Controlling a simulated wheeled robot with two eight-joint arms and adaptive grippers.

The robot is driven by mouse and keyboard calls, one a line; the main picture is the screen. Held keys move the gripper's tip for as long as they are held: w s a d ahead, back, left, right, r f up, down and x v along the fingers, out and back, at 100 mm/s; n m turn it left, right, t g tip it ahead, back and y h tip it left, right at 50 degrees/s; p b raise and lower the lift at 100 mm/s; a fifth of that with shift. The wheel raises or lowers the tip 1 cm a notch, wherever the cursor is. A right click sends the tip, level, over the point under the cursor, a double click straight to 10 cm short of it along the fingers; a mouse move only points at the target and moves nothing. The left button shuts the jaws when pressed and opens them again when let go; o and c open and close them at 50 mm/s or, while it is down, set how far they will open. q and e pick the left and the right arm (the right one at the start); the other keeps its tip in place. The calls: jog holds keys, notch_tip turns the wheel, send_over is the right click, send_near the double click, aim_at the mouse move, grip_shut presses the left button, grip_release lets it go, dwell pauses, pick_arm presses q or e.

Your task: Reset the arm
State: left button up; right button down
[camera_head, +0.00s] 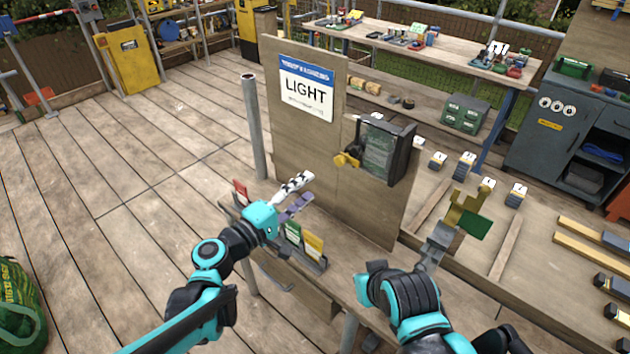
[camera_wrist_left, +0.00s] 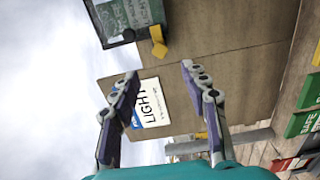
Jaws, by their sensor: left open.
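My left gripper (camera_head: 297,196) is in front of the wooden board, above the counter. It is open and nothing shows between its fingers. In the left wrist view its two jointed fingers (camera_wrist_left: 165,95) stand wide apart, with the board (camera_wrist_left: 225,70) and its white and blue LIGHT sign (camera_wrist_left: 150,103) behind them. In the head view the sign (camera_head: 306,90) is on the board's upper left. My right arm (camera_head: 405,300) comes in from the lower right over the counter; its fingers cannot be made out.
A dark box with a yellow knob (camera_head: 347,160) is mounted on the board. A holder with coloured cards (camera_head: 303,243) is on the counter below my left gripper. A grey and yellow piece with a green card (camera_head: 474,227) stands near my right arm. Open decking lies left.

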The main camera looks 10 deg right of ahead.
pick_arm(q)
jog(key=shift+s+a, duration=0.15)
jog(key=shift+a, duration=0.05)
dwell(0.4)
jog(key=s+a+f+m+g+y, duration=0.1)
jog(key=s+a+f+m+y, duration=0.1)
jog(key=a, duration=0.6)
jog(key=s+a+f+m+g+y, duration=0.1)
jog(key=s+a+f+m+y, duration=0.2)
jog(key=s+a+f+y, duration=0.2)
jog(key=s+a+f+m+g+y, duration=0.1)
jog(key=s+a+f+m+y, duration=0.1)
jog(key=s+a+f+y, duration=0.2)
jog(key=s+a+y, duration=0.3)
jog(key=s+a, duration=0.3)
jog(key=a, duration=0.2)
jog(key=shift+s+a+f+g, duration=0.15)
jog(key=shift+s+g, duration=0.1)
jog(key=shift+g, duration=0.15)
